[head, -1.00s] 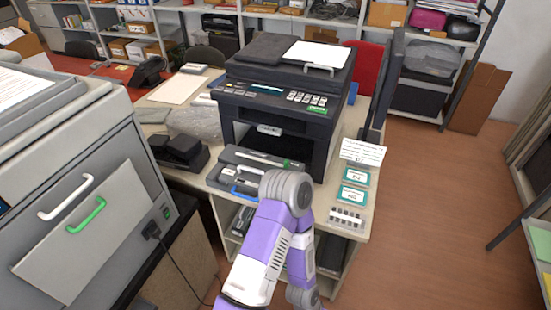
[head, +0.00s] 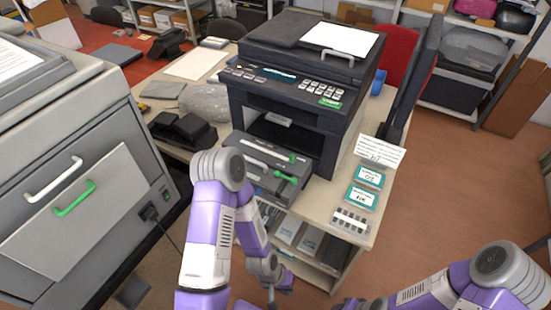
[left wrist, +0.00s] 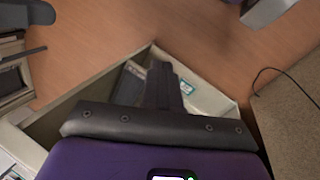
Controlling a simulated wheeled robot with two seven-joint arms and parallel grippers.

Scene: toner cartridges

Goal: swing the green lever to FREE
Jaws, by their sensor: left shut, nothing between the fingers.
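A dark grey cartridge unit (head: 262,153) lies on the table in front of the black printer (head: 300,80). A green lever (head: 287,180) shows at its right front part; any lettering beside it is too small to read. My left gripper (head: 270,293) hangs low in front of the table's shelf, below the unit and apart from the lever. It is shut and empty. Its dark shut fingers (left wrist: 162,88) also show in the left wrist view, over the shelf and floor. My right arm comes in at the lower right; its gripper is out of view.
A grey cabinet (head: 110,130) at the left has a white handle (head: 55,180) and a green handle (head: 75,198). Open floor (head: 460,190) lies at the right.

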